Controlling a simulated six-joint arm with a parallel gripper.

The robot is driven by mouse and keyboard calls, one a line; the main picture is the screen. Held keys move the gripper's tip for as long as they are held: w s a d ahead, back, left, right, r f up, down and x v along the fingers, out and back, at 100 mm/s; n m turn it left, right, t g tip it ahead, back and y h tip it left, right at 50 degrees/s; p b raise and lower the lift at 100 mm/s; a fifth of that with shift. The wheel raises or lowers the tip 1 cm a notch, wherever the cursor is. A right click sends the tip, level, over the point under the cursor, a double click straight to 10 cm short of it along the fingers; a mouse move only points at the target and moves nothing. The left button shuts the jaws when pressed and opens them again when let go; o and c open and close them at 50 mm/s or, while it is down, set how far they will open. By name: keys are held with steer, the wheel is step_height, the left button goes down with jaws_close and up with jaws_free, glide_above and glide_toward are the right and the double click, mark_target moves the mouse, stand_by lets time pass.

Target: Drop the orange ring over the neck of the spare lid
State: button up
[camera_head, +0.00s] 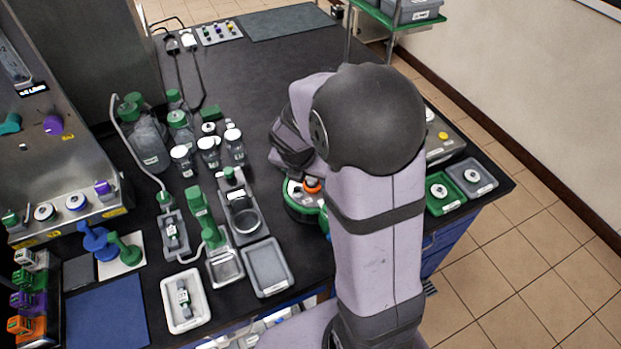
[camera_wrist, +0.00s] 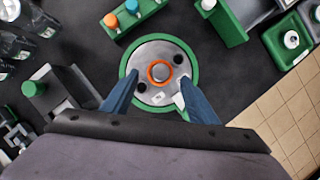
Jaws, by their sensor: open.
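The spare lid, a round metal disc with a green rim (camera_wrist: 193,72), lies on the dark bench below my gripper (camera_wrist: 158,78). The lid also shows in the head view (camera_head: 298,207), partly hidden by my arm. The orange ring (camera_wrist: 151,77) encircles the grey neck (camera_wrist: 160,72) at the lid's middle. In the head view the orange ring (camera_head: 312,188) shows above the lid. How low it sits on the neck is hard to tell. My gripper is open, with its blue fingers on either side of the lid's middle and apart from the ring.
A green rack (camera_wrist: 146,10) with orange and blue knobs stands just beyond the lid. Green and grey trays (camera_head: 433,208) with white round pieces lie to the right. Bottles (camera_head: 150,150) and a grey tray (camera_head: 268,285) stand to the left.

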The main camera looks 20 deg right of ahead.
steer(key=v, duration=0.9)
steer(key=s+a+f+m+g+y, duration=0.1)
steer(key=s+a+f+m, duration=0.2)
steer(key=s+m, duration=0.4)
steer(key=s+a+f+m+g+y, duration=0.2)
steer(key=s+f+m, duration=0.3)
steer(key=m, duration=1.5)
steer(key=s+a, duration=0.1)
steer(key=s, duration=0.2)
steer(key=shift+a, duration=0.3)
